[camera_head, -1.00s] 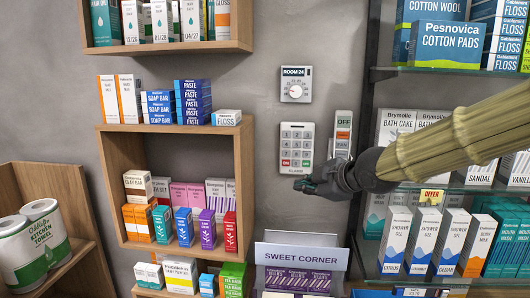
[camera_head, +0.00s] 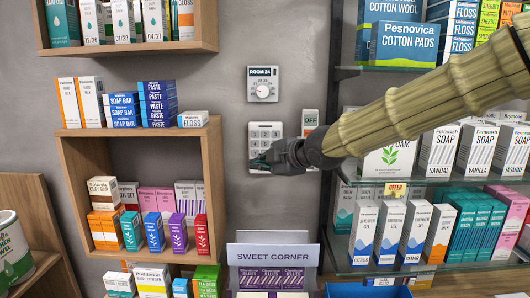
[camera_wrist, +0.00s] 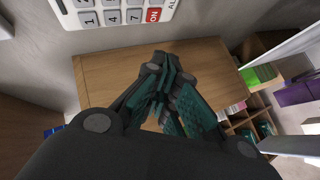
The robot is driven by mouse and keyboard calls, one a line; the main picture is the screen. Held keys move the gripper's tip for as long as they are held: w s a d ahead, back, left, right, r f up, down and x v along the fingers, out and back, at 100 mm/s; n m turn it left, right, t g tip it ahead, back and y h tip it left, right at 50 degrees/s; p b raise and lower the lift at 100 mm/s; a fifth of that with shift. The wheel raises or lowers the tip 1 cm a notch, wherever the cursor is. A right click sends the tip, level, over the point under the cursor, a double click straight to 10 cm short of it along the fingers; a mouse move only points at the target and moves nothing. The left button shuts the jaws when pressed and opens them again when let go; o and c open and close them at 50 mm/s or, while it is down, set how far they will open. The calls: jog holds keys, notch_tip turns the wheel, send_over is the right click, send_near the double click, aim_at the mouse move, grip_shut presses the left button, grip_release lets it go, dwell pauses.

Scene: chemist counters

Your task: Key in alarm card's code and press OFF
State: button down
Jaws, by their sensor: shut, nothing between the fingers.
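A white wall keypad (camera_head: 265,134) with grey number keys hangs on the grey wall. A narrow panel marked OFF (camera_head: 310,118) hangs right of the keypad, partly behind my arm. No alarm card can be made out.
A wooden wall shelf (camera_head: 85,160) with boxes stands left. Glass shelves (camera_head: 440,181) with soap boxes stand right. A SWEET CORNER stand (camera_head: 273,255) is below. Bare wall lies between the keypad and the wooden shelf.

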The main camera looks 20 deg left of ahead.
jog(key=w+a+p, duration=0.1)
jog(key=w+p, duration=0.3)
jog(key=w, duration=0.2)
jog(key=shift+w+a, duration=0.2)
jog(key=shift+a, duration=0.2)
jog(key=shift+w+a+p, duration=0.2)
jog(key=shift+w+p, duration=0.5)
jog(key=shift+p, duration=0.3)
dwell(1.9)
jog(key=shift+s, duration=0.1)
jog(key=shift+s+d+b, duration=0.2)
jog(key=shift+s+b, duration=0.3)
jog(key=shift+s, duration=0.15)
